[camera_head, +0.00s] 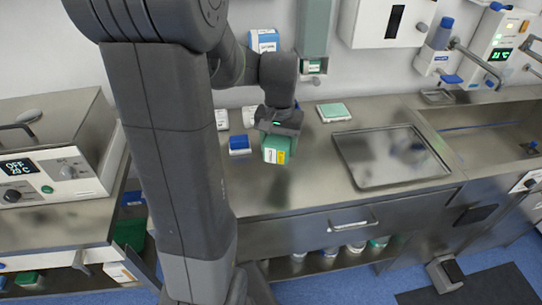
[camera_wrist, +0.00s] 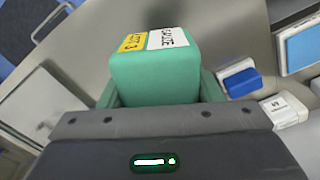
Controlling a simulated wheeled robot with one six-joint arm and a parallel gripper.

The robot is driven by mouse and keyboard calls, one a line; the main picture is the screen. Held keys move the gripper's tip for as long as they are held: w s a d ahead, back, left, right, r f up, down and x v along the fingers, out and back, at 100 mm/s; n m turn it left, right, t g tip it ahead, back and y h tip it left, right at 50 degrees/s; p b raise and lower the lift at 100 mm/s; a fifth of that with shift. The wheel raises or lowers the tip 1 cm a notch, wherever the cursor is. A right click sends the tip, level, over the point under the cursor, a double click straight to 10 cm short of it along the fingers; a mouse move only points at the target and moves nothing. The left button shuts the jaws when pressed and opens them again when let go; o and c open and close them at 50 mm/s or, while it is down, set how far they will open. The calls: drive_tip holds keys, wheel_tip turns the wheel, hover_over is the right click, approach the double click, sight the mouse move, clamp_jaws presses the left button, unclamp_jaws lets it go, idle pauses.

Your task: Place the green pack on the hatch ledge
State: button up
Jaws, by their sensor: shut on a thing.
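The green pack (camera_head: 276,150) is a small box with a white and yellow label. My gripper (camera_head: 279,130) is shut on it and holds it above the steel counter, left of the shallow tray. In the wrist view the green pack (camera_wrist: 155,75) sits between the fingers, its printed label facing up. A grey-green wall unit (camera_head: 315,28) behind the counter has a small opening at its bottom with a green item in it. I cannot tell for sure which surface is the hatch ledge.
A shallow steel tray (camera_head: 392,157) lies right of my gripper. A blue-and-white box (camera_head: 239,145), small white boxes (camera_head: 249,117) and a flat green-topped pack (camera_head: 333,112) lie on the counter. A sink (camera_head: 480,125) is at right. The counter's front strip is clear.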

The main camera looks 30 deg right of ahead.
sight(277, 177)
drive_tip(key=shift+w+f, duration=0.2)
drive_tip(key=shift+f, duration=0.05)
wheel_tip(277, 177, down, 10)
drive_tip(key=shift+r+p, duration=0.25)
drive_tip(key=shift+p, duration=0.1)
drive_tip(key=shift+f, duration=0.1)
drive_tip(key=o, duration=1.2)
